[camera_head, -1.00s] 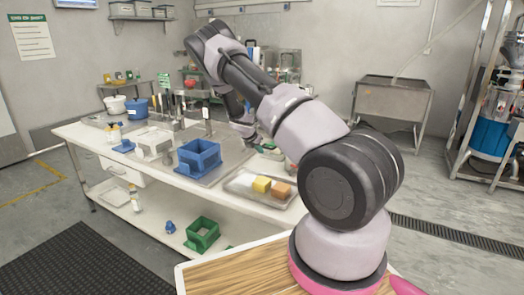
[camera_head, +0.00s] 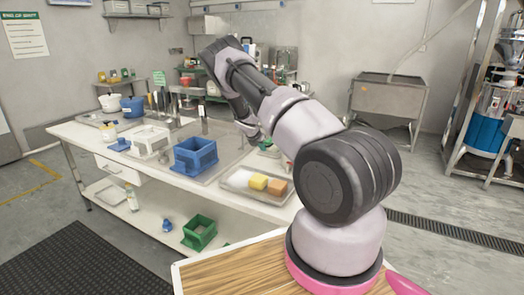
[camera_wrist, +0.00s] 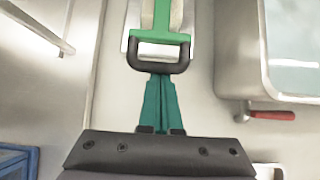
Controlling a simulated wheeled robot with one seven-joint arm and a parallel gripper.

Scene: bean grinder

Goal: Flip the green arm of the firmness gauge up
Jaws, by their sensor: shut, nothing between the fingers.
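In the wrist view, the green arm (camera_wrist: 162,22) of the firmness gauge comes down from the top middle. A black loop handle (camera_wrist: 180,67) is at its near end, over a pale metal surface. My gripper (camera_wrist: 158,80) has teal fingers, shut together with nothing between them. The fingertips are at the near bar of the loop and overlap it in the picture; I cannot tell whether they touch. The rest of the gauge is out of this view. In the head view my arm hides most of my gripper, and I cannot make out the gauge.
A metal basin (camera_wrist: 240,60) is at right in the wrist view, with a red handle (camera_wrist: 272,115) below it. A metal rod (camera_wrist: 35,27) is at upper left. In the head view, a blue holder (camera_head: 195,157) and a tray (camera_head: 238,180) with sponges stand on the bench.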

